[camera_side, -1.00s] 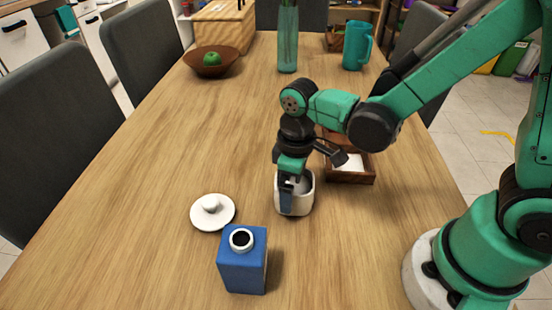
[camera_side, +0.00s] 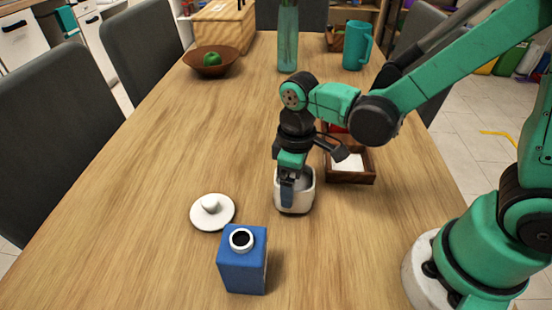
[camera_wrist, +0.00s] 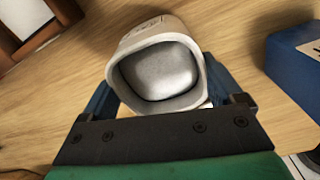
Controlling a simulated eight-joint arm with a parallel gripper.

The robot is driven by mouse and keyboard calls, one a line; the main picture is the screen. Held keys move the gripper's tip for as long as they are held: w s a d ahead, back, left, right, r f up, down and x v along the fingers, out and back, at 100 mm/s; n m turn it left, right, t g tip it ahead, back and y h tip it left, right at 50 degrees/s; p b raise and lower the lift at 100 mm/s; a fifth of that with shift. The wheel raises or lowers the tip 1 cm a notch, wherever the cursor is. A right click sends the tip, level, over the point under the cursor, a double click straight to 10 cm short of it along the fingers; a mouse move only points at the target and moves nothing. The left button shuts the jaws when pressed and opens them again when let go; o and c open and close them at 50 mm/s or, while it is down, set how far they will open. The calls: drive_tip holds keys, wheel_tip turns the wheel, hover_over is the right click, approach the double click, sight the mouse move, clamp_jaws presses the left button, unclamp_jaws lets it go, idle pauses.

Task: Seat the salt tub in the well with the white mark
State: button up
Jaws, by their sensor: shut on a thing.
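The salt tub (camera_side: 305,201) is a white, rounded-square open pot with greyish salt inside. My gripper (camera_side: 290,190) is shut on its wall from above, with a blue finger down its near side. In the wrist view the tub (camera_wrist: 125,68) sits between the blue fingers of my gripper (camera_wrist: 163,90). The tub is at or just above the table; I cannot tell if it touches. A dark wooden tray (camera_side: 350,180) lies just right of and behind it. Its near well shows a white mark (camera_side: 348,162). A bit of red shows farther back, mostly hidden by my arm.
A white knobbed lid (camera_side: 212,212) lies left of the tub. A blue square bottle (camera_side: 242,268) stands in front. Farther back are a brown bowl (camera_side: 205,68) with a green fruit, a teal vase (camera_side: 288,45) and a teal mug (camera_side: 357,48). The table's left middle is clear.

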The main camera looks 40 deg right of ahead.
wheel_tip(320, 180, up, 18)
hover_over(347, 164)
wheel_tip(347, 164, down, 18)
drive_tip(key=shift+a+r, duration=0.1)
idle(0.9)
drive_tip(key=o, duration=1.4)
drive_tip(key=shift+o, duration=0.2)
wheel_tip(347, 164, up, 12)
drive_tip(key=a+f+m+t, duration=0.2)
drive_tip(key=a+m+t, duration=0.4)
drive_tip(key=a+t, duration=0.1)
drive_tip(key=shift+s+a, duration=0.35)
drive_tip(key=shift+a, duration=0.05)
